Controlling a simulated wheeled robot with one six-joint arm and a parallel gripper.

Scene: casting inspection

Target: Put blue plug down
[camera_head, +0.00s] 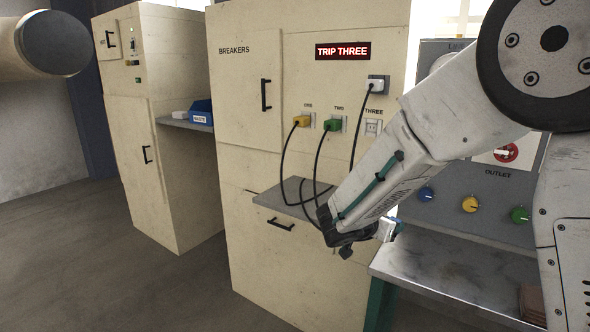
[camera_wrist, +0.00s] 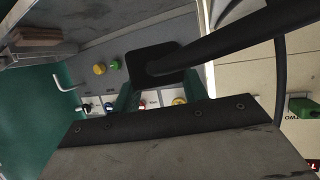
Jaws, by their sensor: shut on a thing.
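The socket marked THREE (camera_head: 373,128) is empty.
A yellow plug (camera_head: 302,121), a green plug (camera_head: 332,125) and a white plug (camera_head: 378,84) sit in the cabinet, their black cables hanging to the shelf. The bench (camera_head: 440,275) stands right, below knobs and a red switch (camera_head: 506,152).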

